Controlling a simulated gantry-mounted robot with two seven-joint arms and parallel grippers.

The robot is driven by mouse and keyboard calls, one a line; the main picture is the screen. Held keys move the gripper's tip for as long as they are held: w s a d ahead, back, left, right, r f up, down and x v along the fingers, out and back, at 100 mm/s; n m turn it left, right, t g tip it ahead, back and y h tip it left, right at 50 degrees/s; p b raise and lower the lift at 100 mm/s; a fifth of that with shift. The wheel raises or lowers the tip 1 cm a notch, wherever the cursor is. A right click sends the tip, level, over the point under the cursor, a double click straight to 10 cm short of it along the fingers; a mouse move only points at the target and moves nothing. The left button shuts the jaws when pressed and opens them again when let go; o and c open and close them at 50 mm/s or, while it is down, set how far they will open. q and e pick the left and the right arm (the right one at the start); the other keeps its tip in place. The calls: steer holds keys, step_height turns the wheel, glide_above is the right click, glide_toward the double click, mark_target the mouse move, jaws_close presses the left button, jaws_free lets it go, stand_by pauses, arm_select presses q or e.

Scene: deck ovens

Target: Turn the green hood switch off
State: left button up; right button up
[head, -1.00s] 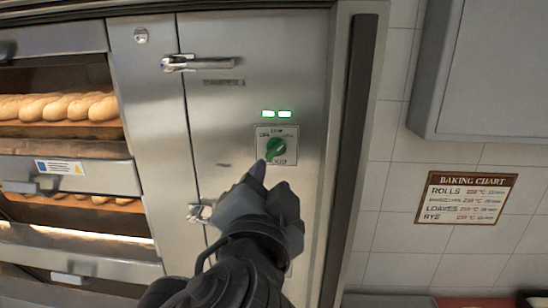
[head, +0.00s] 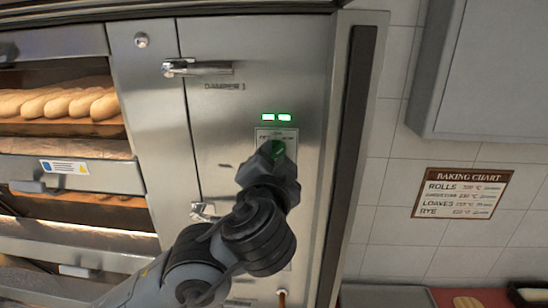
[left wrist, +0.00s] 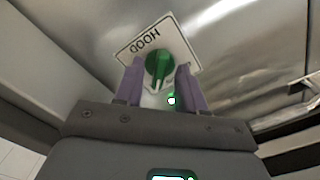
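The green hood switch (head: 278,149) is a round knob on a white plate on the steel oven front. In the left wrist view the green knob (left wrist: 158,62) sits on its plate, which reads HOOD (left wrist: 146,41). My left gripper (head: 272,160) is right at the switch and hides the lower part of its plate in the head view. In the left wrist view the purple fingers of the left gripper (left wrist: 160,88) are apart, one on each side of the knob's lower end, with small gaps showing. My right gripper is not in view.
Two small lit lamps (head: 276,117) sit above the switch. A door latch (head: 197,68) and a lower latch (head: 203,211) stick out from the steel front. Loaves (head: 58,104) lie in the deck oven at left. A grey cabinet (head: 490,75) and baking chart (head: 463,193) are at right.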

arm_select(q)
jaws_close()
steer(key=shift+f, duration=0.1)
